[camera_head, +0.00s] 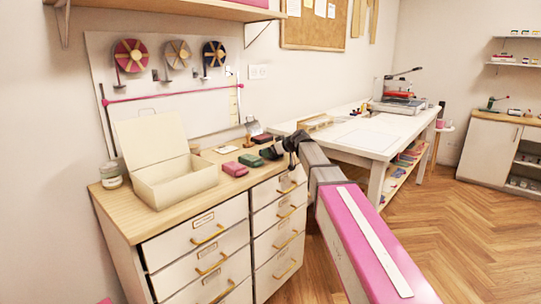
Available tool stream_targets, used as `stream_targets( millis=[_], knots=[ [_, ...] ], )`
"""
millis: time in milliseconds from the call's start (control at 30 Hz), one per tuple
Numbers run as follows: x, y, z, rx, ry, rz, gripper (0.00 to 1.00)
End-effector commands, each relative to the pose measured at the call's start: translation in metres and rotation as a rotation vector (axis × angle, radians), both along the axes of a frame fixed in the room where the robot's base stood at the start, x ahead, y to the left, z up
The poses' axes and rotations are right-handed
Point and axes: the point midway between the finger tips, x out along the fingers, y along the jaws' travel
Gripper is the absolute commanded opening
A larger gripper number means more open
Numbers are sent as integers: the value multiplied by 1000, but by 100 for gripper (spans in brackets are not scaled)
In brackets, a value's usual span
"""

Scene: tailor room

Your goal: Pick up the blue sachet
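I cannot make out a clearly blue sachet. On the wooden top of the drawer cabinet (122,208), a red sachet-like block (235,169) and a green one (250,160) lie in a row. A dark item (262,138) lies behind them, its colour hard to tell. My arm comes in from the lower right, and my black gripper (269,153) is low over the cabinet top, just right of the green block. Its fingers are small and dark in this view, so its opening and anything between or behind them cannot be made out.
An open cream box (178,184) and a glass jar (111,176) stand left on the cabinet. A pegboard (150,112) with ribbon reels is behind. A white worktable (350,135) stands to the right. Open wooden floor (450,240) lies at right.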

Motion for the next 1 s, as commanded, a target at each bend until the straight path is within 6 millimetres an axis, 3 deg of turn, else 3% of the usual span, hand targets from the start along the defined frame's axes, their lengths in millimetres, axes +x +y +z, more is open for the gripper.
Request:
stream_targets(
  millis=[267, 433, 800, 1000],
  knots=[
    [2, 4, -2, -1, -1, 0, 98],
    [2, 4, -2, 0, 0, 0, 43],
    [2, 4, -1, -1, -1, 0, 42],
    [3, 3, 10, 0, -2, 0, 42]
  ],
)
